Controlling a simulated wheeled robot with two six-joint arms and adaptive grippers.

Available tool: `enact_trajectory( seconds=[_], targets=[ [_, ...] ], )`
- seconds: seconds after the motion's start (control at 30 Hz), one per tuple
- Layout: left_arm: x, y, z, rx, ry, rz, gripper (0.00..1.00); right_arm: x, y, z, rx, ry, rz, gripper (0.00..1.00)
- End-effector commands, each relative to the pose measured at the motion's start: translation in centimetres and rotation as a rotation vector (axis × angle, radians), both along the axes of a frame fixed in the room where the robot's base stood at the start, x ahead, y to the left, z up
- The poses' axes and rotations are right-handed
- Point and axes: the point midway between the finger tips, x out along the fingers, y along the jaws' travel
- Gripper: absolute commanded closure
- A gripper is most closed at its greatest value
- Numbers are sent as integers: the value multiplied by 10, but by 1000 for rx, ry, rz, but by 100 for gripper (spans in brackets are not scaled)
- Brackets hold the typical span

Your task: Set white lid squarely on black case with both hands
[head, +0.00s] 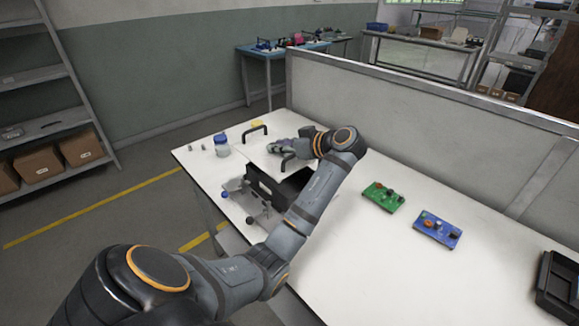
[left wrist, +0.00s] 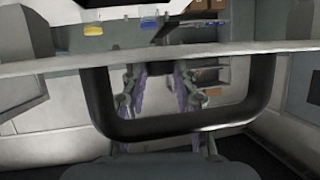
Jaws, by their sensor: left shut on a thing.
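The white lid (head: 256,152) has two black handles, one at its far side (head: 254,131) and one at its near right side (head: 288,161). The black case (head: 278,188) stands on the table just in front of and below the lid. I cannot tell whether the lid touches the case. My left gripper (head: 277,148) is at the lid, shut on a handle. In the left wrist view a black handle (left wrist: 180,125) loops large across the fingers (left wrist: 158,90), with the white lid's edge (left wrist: 200,59) above it. My right gripper is not in view.
A blue-capped jar (head: 222,147) and small metal pieces stand at the table's left. Metal fixtures (head: 257,214) stand before the case. A green board (head: 383,196), a blue board (head: 437,229) and a black tray (head: 560,290) lie right. A partition (head: 420,120) borders the back.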

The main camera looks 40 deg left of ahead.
Motion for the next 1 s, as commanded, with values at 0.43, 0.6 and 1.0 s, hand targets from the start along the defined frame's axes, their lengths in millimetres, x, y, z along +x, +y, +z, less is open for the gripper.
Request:
enact_trajectory(
  seconds=[0.43, 0.6, 1.0],
  targets=[
    [33, -7, -41, 0, 1, 0, 100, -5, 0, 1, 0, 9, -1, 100],
    [32, -6, -66, 1, 0, 1, 100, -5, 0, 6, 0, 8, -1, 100],
    [32, -6, -76, 1, -2, 1, 100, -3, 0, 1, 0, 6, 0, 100]
  ],
)
